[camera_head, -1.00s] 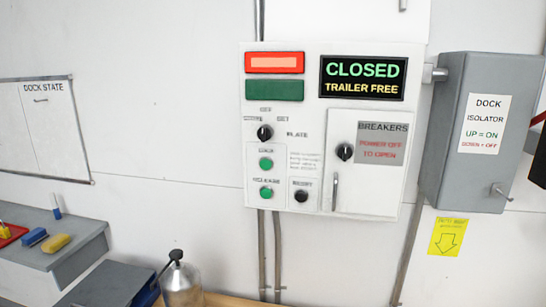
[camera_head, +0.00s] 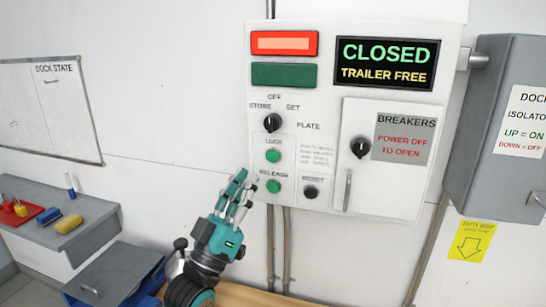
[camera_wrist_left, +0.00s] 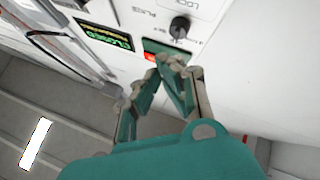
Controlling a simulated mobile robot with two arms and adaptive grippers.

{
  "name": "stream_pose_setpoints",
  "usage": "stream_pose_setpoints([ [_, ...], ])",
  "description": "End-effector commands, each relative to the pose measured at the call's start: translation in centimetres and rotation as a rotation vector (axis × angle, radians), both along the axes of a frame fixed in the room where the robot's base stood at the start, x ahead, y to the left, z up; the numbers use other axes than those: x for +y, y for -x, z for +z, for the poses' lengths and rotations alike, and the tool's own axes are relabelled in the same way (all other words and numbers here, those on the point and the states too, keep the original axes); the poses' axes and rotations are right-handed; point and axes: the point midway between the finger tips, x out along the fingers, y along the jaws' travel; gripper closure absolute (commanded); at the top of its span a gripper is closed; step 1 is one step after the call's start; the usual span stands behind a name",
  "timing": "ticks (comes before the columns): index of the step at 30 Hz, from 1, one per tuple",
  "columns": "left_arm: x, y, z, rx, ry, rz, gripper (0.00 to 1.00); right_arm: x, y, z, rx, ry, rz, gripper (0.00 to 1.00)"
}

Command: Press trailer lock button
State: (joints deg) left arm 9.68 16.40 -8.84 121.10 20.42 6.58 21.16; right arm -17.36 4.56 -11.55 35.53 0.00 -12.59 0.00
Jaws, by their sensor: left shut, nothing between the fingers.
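The dock control panel (camera_head: 335,185) is on the white wall. Its green button under the LOCK label (camera_head: 274,156) sits above a second green button labelled RELEASE (camera_head: 274,187). The display (camera_head: 387,63) reads CLOSED, TRAILER FREE. My left gripper (camera_head: 241,178) is shut and empty, its fingertips just left of the two buttons in the head view; contact does not show. In the left wrist view its closed fingertips (camera_wrist_left: 172,62) overlap the red and green lamps, near the black selector knob (camera_wrist_left: 180,27). My right gripper is not in view.
A lit red lamp (camera_head: 284,43), a dark green lamp (camera_head: 284,75), a selector knob (camera_head: 269,123), a black reset button (camera_head: 310,192) and a breakers door (camera_head: 385,160) share the panel. A grey isolator box (camera_head: 490,125) is at right, a grey bench (camera_head: 75,240) at left.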

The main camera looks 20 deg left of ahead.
Motion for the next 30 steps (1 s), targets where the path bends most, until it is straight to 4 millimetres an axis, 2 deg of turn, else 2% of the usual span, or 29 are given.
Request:
stream_pose_setpoints([
  [5,0.0,-0.8,-0.1,0.000,0.000,0.000,1.00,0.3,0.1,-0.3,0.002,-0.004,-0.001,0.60],
  [21,-0.3,-7.7,-0.2,0.001,0.000,0.000,1.00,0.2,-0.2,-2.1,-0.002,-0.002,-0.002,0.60],
  [30,-0.3,-8.8,0.0,0.001,0.000,0.000,1.00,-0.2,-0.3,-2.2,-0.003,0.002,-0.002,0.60],
])
